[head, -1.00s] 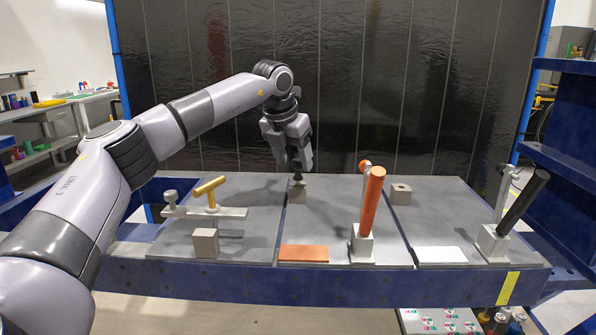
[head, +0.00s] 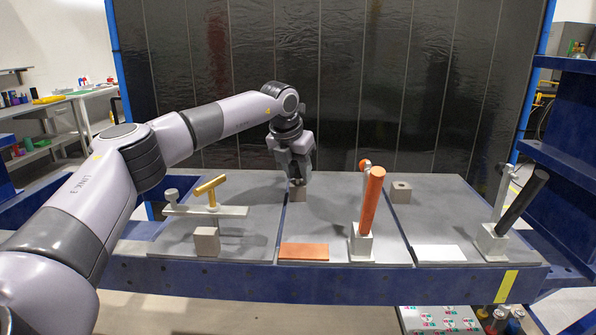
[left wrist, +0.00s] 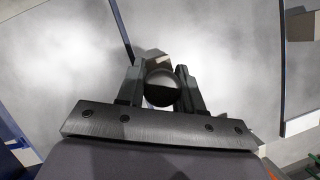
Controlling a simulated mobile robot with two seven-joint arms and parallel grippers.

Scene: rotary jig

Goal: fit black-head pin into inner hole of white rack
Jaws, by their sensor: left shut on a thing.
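My left gripper (head: 298,180) is low over a small tan block (head: 298,195) at the back of the middle panel. In the left wrist view its fingers (left wrist: 160,92) are shut on the round dark head of the black-head pin (left wrist: 160,88). The pin's shaft is hidden, so I cannot tell how deep it sits in the block. No part is plainly a white rack; a light bar (head: 230,212) with a gold T-handle (head: 211,188) stands on the left panel, and a flat white plate (head: 441,253) lies on the right panel. My right gripper is out of view.
An orange handle (head: 373,200) on a light base rises right of my left gripper. A black handle (head: 522,203) leans at the far right. A tan block with a hole (head: 401,193) stands at the back right. An orange plate (head: 304,252) lies in front.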

